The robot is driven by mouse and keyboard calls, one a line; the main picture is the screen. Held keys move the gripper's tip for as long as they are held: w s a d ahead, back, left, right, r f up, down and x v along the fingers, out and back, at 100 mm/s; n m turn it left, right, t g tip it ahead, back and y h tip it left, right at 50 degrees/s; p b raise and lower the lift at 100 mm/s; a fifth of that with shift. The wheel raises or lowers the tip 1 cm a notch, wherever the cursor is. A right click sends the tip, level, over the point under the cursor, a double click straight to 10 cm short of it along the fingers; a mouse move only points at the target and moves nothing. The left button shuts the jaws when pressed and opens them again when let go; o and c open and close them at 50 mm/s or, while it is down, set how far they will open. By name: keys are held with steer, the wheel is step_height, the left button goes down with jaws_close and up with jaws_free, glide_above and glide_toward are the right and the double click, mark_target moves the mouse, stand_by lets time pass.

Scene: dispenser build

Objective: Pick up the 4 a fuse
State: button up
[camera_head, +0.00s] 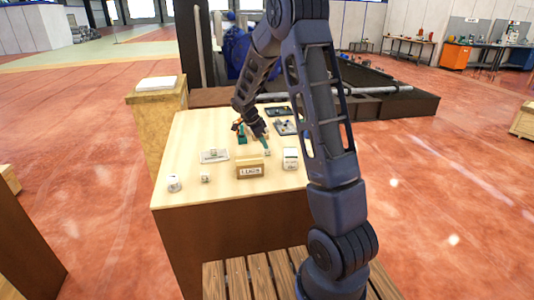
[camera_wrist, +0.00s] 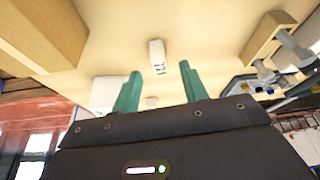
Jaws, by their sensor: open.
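My gripper (camera_head: 254,146) is over the table, its teal fingers apart with nothing held between them. In the wrist view my gripper (camera_wrist: 160,75) shows the same open fingers. Beyond the fingertips, in line with the gap, is a small white block (camera_wrist: 156,52) with dark marks on its end. It may be a fuse, but its rating cannot be read. In the head view a small pale block (camera_head: 205,177) and a white rounded piece (camera_head: 174,184) stand at the table's front left; neither label is legible.
The pale table (camera_head: 222,192) also holds a labelled wooden box (camera_head: 250,171), a white box (camera_head: 290,159) and a flat clear tray (camera_head: 214,156). Dark trays (camera_head: 285,128) lie at the back right. A wooden pedestal (camera_head: 158,110) stands behind left.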

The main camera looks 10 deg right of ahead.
mark_target(267, 152)
steer(key=shift+x, duration=2.6)
steer(key=shift+s+d+r, duration=0.1)
steer(key=shift+s+d, duration=0.05)
jaws_close()
steer(key=shift+r, duration=0.1)
